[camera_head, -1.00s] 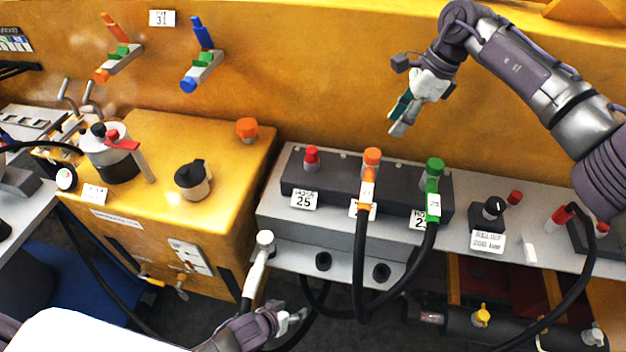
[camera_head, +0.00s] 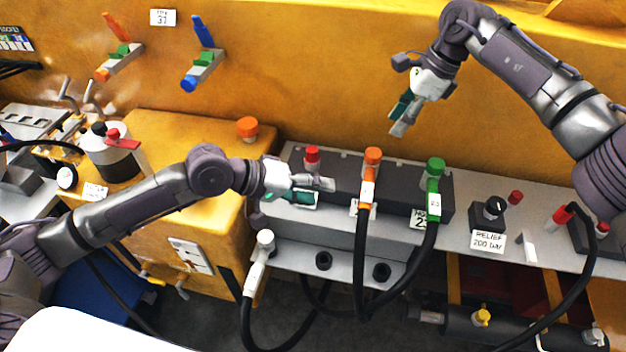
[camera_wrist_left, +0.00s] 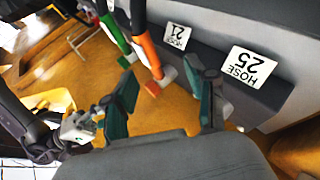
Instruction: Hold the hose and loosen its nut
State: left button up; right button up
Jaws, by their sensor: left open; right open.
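A black hose with an orange end fitting (camera_head: 367,190) rises to an orange cap-like nut (camera_head: 372,156) on the dark block (camera_head: 335,190). A second hose with a green fitting (camera_head: 433,190) stands to its right under a green nut (camera_head: 435,164). My left gripper (camera_head: 322,192) is open and empty, left of the orange hose and below the red cap (camera_head: 312,155). In the left wrist view the orange fitting (camera_wrist_left: 148,52) shows beyond the open fingers (camera_wrist_left: 163,92). My right gripper (camera_head: 400,116) is open and empty, above and behind the block, between the orange and green nuts.
A white-ended hose (camera_head: 258,265) hangs at the block's front left. A relief knob (camera_head: 493,208) and a hose with a red end (camera_head: 564,215) stand to the right. The yellow cabinet (camera_head: 160,130) lies left. The space above the block is free around my right gripper.

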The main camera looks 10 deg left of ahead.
aim_at(362, 193)
pick_arm(q)
jog(key=x, duration=0.4)
jog(key=r+x, duration=0.1)
jog(key=x, duration=0.3)
jog(key=d+x, duration=0.1)
jog(key=x, duration=0.3)
jog(key=shift+w+d+r, duration=0.2)
jog(key=shift+w+r, duration=0.05)
jog(key=shift+w, duration=0.2)
